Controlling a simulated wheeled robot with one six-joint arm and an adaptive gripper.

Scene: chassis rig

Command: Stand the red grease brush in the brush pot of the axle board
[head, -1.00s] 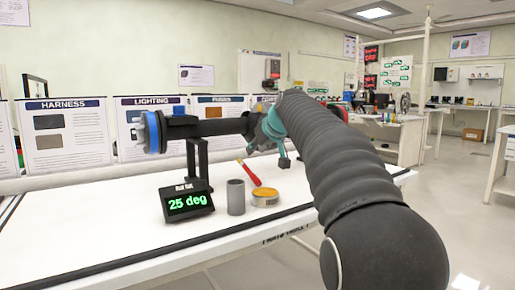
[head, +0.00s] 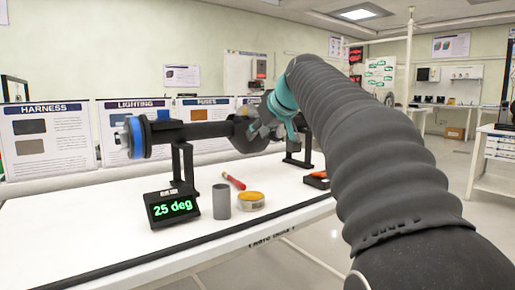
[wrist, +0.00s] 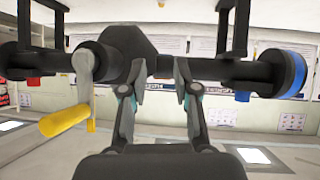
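The red grease brush (head: 234,181) lies on the white table, just behind the pot and the round tin. The grey brush pot (head: 221,201) stands upright beside the tin, with no brush visible in it. My gripper (head: 262,131) is raised to the height of the dark axle (head: 205,130), well above the brush. In the wrist view my gripper (wrist: 155,84) shows two spread fingers with nothing between them but the background. The axle (wrist: 225,72) shows close by the fingertips; whether they touch it I cannot tell.
The tin (head: 250,201) with a yellow-orange top stands right of the pot. A "25 deg" display (head: 172,207) is at its left. The axle rests on black stands. A dark item with orange (head: 317,180) lies at right. A yellow-handled crank (wrist: 66,120) shows in the wrist view.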

